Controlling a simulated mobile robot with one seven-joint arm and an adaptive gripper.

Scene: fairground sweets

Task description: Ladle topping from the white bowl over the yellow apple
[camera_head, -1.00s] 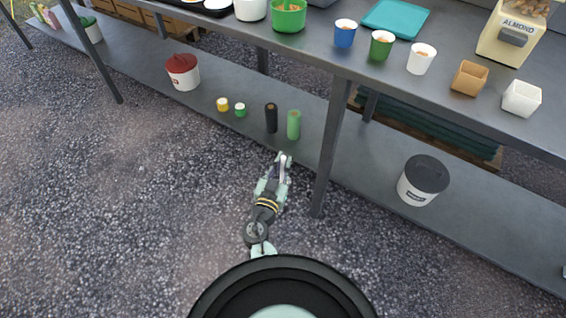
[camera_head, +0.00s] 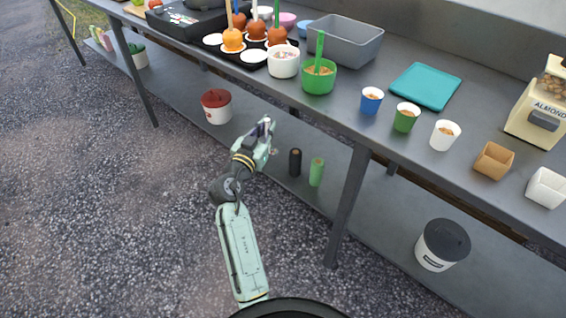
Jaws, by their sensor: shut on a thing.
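The white bowl (camera_head: 284,65) stands near the front edge of the table, with pale pinkish topping inside. No ladle shows clearly in the white bowl.
Orange-red apples (camera_head: 277,36) stand beside the yellow one. A green bowl (camera_head: 318,82) with a green handle is right of the white bowl. A grey bin (camera_head: 346,43) and teal board (camera_head: 426,86) lie behind. A table leg (camera_head: 349,205) stands right of my arm.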

